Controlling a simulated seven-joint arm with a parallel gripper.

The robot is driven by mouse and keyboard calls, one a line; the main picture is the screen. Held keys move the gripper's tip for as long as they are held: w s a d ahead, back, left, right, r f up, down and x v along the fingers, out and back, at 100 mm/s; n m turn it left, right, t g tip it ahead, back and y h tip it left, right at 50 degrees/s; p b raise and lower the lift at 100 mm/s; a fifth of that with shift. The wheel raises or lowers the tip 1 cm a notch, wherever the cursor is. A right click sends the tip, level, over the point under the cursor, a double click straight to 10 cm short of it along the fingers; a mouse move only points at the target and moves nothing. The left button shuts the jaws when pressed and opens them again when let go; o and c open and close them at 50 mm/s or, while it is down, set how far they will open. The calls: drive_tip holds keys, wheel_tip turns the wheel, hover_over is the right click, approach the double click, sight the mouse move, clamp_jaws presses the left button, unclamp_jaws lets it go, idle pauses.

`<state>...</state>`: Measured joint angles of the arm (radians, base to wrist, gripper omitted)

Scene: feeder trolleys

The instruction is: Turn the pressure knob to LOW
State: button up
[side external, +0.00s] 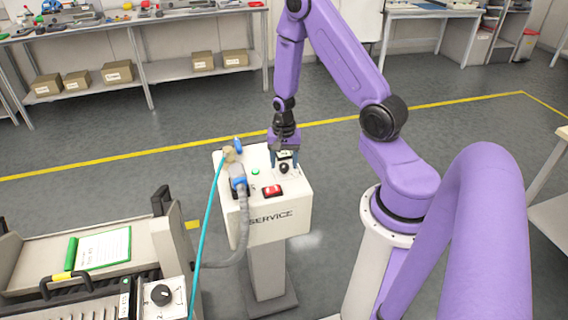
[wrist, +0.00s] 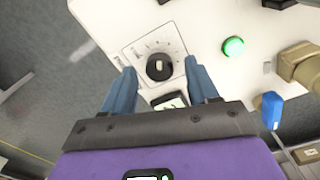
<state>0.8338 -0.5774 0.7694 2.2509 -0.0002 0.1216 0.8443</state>
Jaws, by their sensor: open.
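The pressure knob (wrist: 159,67) is a round black knob on a white dial plate (wrist: 138,48) with tick marks. It sits on top of the white service pedestal (side external: 282,221). In the side external view the knob (side external: 284,169) shows just below my gripper (side external: 287,161). In the wrist view my gripper (wrist: 163,82) is open, with one blue finger on each side of the knob and gaps between. A pale mark on the knob is visible, but the dial's lettering is too small to read.
A green button (wrist: 233,46), a red switch (side external: 272,190) and a hose coupling with a blue lever (wrist: 271,108) share the pedestal top. A grey hose (side external: 243,220) and a teal hose (side external: 208,225) hang at its left. A feeder trolley (side external: 100,262) stands at lower left.

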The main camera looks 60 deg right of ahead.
drive_tip(key=shift+f, duration=0.65)
drive_tip(key=c, duration=1)
drive_tip(key=shift+c, duration=0.2)
drive_tip(key=shift+n, duration=0.3)
drive_tip(key=n, duration=1)
drive_tip(key=shift+n, duration=1.8)
